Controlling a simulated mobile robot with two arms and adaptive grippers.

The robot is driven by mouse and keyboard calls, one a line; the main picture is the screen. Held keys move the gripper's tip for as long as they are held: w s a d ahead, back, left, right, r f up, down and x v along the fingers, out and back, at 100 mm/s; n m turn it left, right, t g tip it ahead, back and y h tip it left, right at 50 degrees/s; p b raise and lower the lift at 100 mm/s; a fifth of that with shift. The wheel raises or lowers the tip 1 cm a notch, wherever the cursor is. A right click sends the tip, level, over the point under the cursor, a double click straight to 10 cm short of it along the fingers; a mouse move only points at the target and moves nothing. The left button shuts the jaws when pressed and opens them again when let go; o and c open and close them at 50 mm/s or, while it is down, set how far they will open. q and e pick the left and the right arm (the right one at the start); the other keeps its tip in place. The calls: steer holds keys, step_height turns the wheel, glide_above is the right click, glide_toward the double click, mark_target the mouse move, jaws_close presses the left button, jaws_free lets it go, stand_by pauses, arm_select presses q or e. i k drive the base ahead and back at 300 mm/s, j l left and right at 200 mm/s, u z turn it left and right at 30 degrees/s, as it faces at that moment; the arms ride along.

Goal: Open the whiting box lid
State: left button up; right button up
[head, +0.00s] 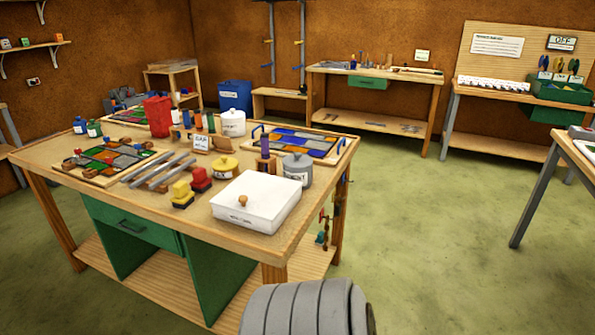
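The whiting box appears to be the white rectangular box (262,215) at the near right corner of the wooden workbench (150,199). Its flat white lid (262,193) lies on top and looks closed, with a small round wooden knob (242,200) near its front left edge. A small dark label on the front is too small to read. Neither of my grippers is in view. A grey ribbed part at the bottom edge looks like part of my own arm, below and apart from the bench.
Metal strips (165,170) and glass panels lie further left. Green floor (430,240) is clear to the right of the bench.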

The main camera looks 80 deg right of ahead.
mark_target(264, 196)
steer(key=z, duration=2)
